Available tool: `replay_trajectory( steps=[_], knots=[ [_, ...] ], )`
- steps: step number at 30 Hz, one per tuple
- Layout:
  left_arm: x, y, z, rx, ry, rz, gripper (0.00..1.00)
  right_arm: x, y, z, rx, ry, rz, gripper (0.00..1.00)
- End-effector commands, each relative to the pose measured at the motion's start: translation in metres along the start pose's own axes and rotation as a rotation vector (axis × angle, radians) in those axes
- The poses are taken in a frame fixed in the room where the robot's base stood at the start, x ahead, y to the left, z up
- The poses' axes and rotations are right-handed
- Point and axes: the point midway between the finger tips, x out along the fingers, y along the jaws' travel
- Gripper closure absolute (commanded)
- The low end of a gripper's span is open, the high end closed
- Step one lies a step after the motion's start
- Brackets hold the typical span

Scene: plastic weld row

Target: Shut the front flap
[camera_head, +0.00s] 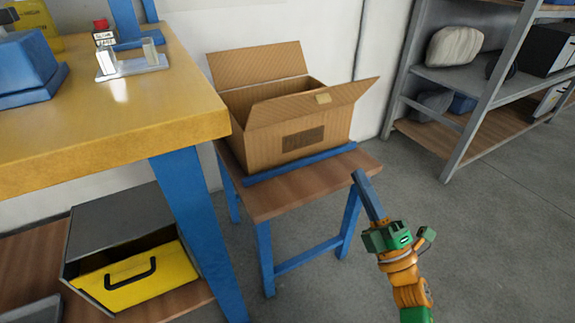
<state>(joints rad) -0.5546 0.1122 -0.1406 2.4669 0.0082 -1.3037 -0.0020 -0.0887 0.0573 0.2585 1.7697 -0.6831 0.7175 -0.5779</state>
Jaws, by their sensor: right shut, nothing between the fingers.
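An open cardboard box (290,150) sits on a small table (275,195) with a brown top and blue legs. Its front flap (290,106) stands up at a slant along the front top edge, with a small tan patch near its upper edge. The back flap (258,63) also stands up, and a dark gap shows between the two. My right gripper (359,176) is shut and empty, pointing up and left. My left gripper is not in view.
A yellow-fronted bin (140,280) sits beneath. Grey shelving (470,80) stands at the right. The floor between is clear.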

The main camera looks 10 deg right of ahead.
Motion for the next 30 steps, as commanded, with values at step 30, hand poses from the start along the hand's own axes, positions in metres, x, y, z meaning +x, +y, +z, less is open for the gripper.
replay_trajectory(
  steps=[30],
  knots=[
    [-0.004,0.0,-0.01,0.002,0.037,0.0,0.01,0.142,0.006,-0.002,-0.007,0.006,0.007,1.0]
  ],
)
